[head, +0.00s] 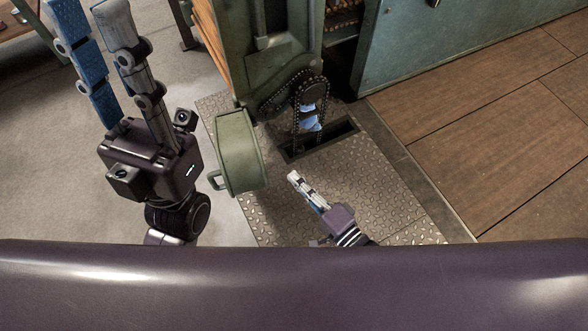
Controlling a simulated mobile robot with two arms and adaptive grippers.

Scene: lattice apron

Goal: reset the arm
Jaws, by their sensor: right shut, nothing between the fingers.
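My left gripper (88,14) is large at the upper left, close to the camera. Its blue-padded finger and its grey finger stand apart with floor showing between them, and it looks empty. The finger ends reach the top edge of the picture. My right gripper (294,177) is smaller, below the middle of the view. Its pale fingers lie together, pointing up and left over the metal floor plate, with nothing between them. Most of the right arm is hidden behind my purple body along the bottom.
A green machine (275,70) stands at the top middle, with a chain (297,122) running down into a slot in the diamond-plate floor (375,190). A green cover with a handle (239,150) lies between my grippers. Wooden boards (480,120) are at the right. Grey floor (40,170) is clear at the left.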

